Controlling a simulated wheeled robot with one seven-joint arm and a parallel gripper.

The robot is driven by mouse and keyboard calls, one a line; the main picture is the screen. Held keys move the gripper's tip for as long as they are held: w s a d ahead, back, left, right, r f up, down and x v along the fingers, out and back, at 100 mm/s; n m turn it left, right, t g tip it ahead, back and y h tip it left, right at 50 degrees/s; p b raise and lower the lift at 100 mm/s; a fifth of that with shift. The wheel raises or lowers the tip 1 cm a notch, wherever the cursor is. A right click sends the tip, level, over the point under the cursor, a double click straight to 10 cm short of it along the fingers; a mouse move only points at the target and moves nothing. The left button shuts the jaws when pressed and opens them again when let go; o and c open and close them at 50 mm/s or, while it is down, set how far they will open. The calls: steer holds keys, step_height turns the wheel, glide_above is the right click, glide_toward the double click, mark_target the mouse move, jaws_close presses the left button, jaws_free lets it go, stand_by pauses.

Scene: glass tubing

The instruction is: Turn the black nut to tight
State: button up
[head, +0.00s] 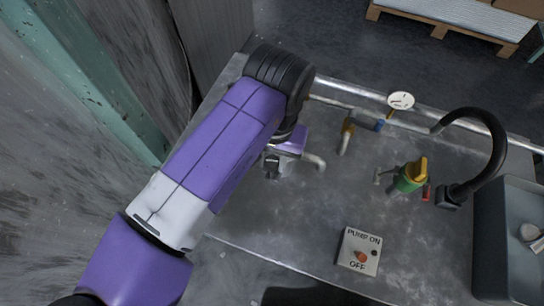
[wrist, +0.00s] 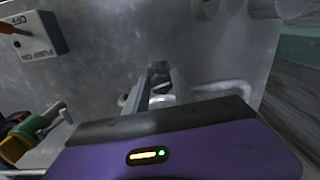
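My gripper (wrist: 159,76) points down at the bench, its two grey fingers apart with a small dark piece between their tips. This dark piece looks like the black nut (wrist: 158,69), but it is small and partly hidden, and I cannot tell whether the fingers press on it. A pale, shiny tube part (wrist: 162,101) shows between the fingers. In the head view my gripper (head: 272,166) is low over the left part of the bench, and my arm covers much of it. The nut cannot be made out there. A bent grey tube (head: 315,160) comes out beside the gripper.
The metal bench (head: 300,215) has clear room in front. A pump switch box (head: 359,251) stands at the front.

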mark_target(273, 162)
steer(key=shift+r+m+p, duration=0.15)
steer(key=shift+m+p, duration=0.45)
jaws_close()
steer(key=shift+m+p, duration=0.35)
steer(key=shift+m, duration=0.55)
steer(key=o, duration=1.1)
jaws_free()
steer(key=shift+d+r+p, duration=0.1)
steer(key=shift+r+p, duration=0.4)
steer(key=shift+r, duration=3.25)
